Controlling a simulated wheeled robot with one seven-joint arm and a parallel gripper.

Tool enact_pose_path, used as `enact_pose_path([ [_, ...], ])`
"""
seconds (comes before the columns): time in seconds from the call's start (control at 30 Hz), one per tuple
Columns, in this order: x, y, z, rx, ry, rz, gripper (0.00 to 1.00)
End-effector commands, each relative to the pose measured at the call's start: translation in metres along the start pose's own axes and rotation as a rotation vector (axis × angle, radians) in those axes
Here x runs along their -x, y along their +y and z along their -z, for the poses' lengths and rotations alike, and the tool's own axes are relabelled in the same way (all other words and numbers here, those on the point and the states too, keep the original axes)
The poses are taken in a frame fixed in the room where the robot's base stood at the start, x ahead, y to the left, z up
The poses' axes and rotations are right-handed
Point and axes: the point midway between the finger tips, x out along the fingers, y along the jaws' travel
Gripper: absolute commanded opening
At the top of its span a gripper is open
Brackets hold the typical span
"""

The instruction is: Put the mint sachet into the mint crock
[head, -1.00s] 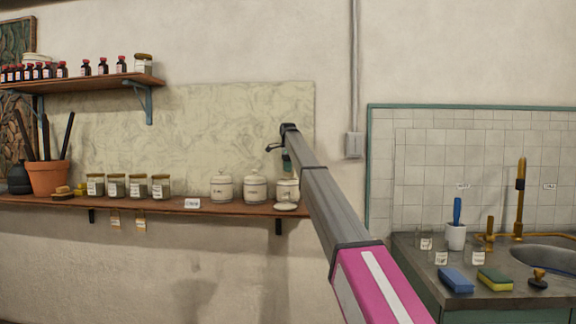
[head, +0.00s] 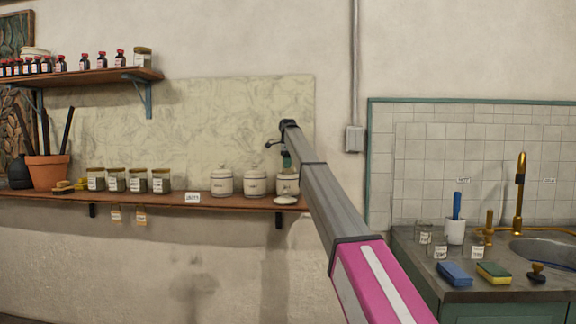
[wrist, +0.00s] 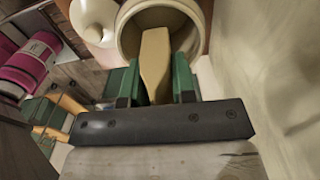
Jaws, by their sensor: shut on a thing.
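My gripper (wrist: 155,82) is shut on a flat tan sachet (wrist: 155,52), held between its two green fingers. In the wrist view the sachet points at the round mouth of an open pale crock (wrist: 121,36). Its far end overlaps the opening; how deep it reaches I cannot tell. In the head view my gripper (head: 287,159) is right above the rightmost white crock (head: 288,186) on the shelf, and the sachet cannot be made out. A white lid (head: 286,200) lies in front of that crock. The crock's label is not readable.
Two lidded white crocks (head: 221,183) (head: 255,184) stand just left of the open one on the wooden shelf (head: 150,199). Several labelled jars (head: 137,181) stand further left. A counter (head: 470,287) with a sink is at the right. The wall is close behind the shelf.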

Motion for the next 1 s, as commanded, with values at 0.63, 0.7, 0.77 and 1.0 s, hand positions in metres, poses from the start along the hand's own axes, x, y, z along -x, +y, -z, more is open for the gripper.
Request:
enact_pose_path([
  [0.63,0.0003,0.0000,-0.0009,0.000,0.000,0.000,0.55],
  [0.7,0.0003,0.0000,-0.0009,0.000,0.000,0.000,0.55],
  [0.77,0.0003,0.0000,-0.0009,0.000,0.000,0.000,0.55],
  [1.0,0.0002,0.0000,-0.0009,0.000,0.000,0.000,0.55],
])
